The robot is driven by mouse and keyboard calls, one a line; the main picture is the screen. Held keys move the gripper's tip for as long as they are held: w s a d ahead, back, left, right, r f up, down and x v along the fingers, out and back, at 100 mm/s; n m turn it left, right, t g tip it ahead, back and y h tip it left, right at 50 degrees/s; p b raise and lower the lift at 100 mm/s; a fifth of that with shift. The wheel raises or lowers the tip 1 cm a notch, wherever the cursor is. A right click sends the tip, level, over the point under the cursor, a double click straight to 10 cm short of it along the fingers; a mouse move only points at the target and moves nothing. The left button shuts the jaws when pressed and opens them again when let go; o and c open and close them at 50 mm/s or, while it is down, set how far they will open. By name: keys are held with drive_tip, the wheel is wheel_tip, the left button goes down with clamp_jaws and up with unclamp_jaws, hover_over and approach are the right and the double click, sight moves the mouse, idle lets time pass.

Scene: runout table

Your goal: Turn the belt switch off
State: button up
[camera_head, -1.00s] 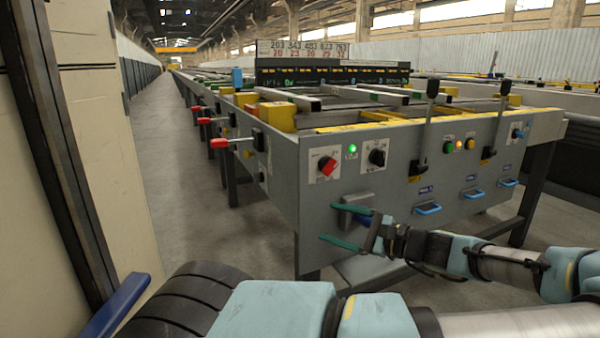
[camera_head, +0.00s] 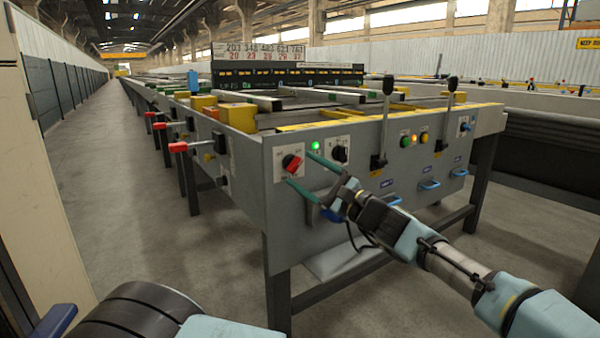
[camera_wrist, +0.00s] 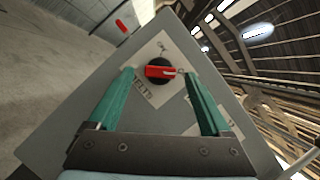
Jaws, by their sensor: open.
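The belt switch is a red-handled rotary knob (camera_head: 291,163) on a white plate at the left of the grey panel. In the wrist view the red handle (camera_wrist: 159,72) lies about crosswise on its black round base, with partly readable lettering on the plate below. My gripper (camera_head: 299,168) is open in front of the panel at the switch. Its green fingers (camera_wrist: 160,76) show on either side of the knob in the wrist view. I cannot tell whether they touch it. A green lamp (camera_head: 315,145) is lit beside the plate.
A black rotary knob (camera_head: 340,154) sits just right of the lamp, close to my upper finger. Tall black levers (camera_head: 384,125) and blue handles (camera_head: 429,184) are farther right. Red-handled levers (camera_head: 179,147) stick out from the table's left side. The floor at left is clear.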

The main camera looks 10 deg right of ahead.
drive_tip(key=shift+x, duration=0.9)
clamp_jaws()
